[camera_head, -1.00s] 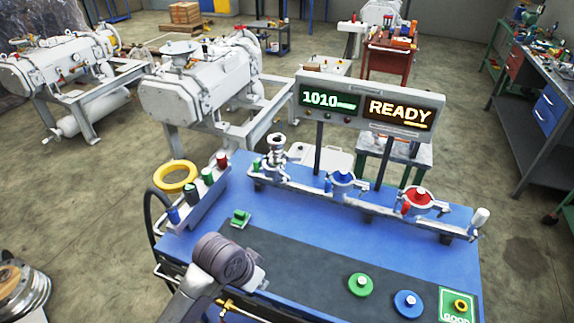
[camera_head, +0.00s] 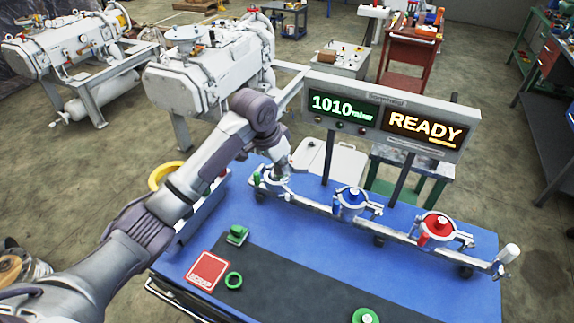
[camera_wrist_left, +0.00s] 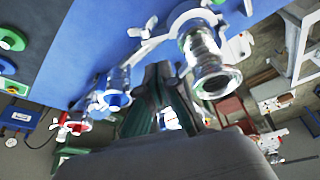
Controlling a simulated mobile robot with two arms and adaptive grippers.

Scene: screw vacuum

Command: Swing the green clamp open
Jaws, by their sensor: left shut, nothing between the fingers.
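In the left wrist view this shiny metal fitting (camera_wrist_left: 208,65) stands close to the right of my left gripper (camera_wrist_left: 160,72), and a small green part (camera_wrist_left: 216,2) shows at the top edge. The left gripper's fingers are together and empty, apart from the fitting. My right gripper is not in view.
The rail also carries a blue clamp (camera_head: 351,201) and a red clamp (camera_head: 437,226). A display panel (camera_head: 385,115) stands behind it. The dark mat (camera_head: 290,285) is mostly clear.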

